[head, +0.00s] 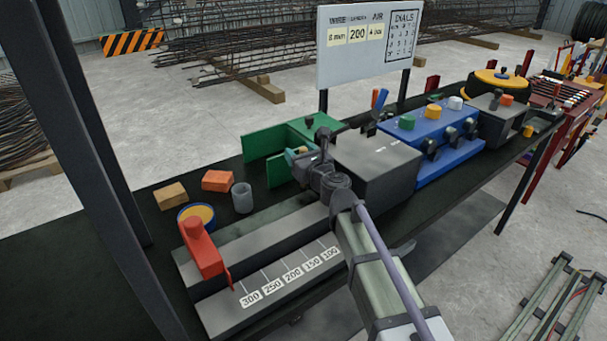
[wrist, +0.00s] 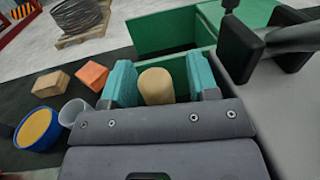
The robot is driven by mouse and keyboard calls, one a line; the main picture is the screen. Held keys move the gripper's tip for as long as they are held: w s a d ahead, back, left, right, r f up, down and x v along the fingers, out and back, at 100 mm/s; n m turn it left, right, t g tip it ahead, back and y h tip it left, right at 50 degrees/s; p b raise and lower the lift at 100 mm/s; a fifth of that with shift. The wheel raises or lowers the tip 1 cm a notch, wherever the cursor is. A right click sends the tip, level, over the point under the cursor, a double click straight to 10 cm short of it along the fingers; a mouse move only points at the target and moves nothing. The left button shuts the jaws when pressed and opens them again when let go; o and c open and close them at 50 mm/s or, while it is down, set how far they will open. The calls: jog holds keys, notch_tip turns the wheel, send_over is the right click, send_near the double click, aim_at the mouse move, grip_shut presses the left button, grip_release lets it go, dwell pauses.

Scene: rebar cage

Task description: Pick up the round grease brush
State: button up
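A tan, rounded piece that looks like the wooden part of the round grease brush (wrist: 157,87) shows between my fingers in the wrist view. Its lower part is hidden behind my gripper body. My gripper (wrist: 162,82) has two teal finger pads on either side of it. A gap shows at the right pad; the left pad is very close, and I cannot tell if it touches. In the head view my gripper (head: 304,155) is beside the green open-fronted box (head: 264,142), and the brush cannot be made out clearly there.
A blue tin with yellow contents (head: 197,214), a grey cup (head: 242,198), an orange block (head: 217,181) and a tan block (head: 170,195) stand left of my gripper. A grey box (head: 376,165) is close on the right. A red stop (head: 203,252) stands on the scale bench in front.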

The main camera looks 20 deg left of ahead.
grip_shut()
dwell(0.3)
notch_tip(320, 180, up, 10)
jog(key=p, duration=1)
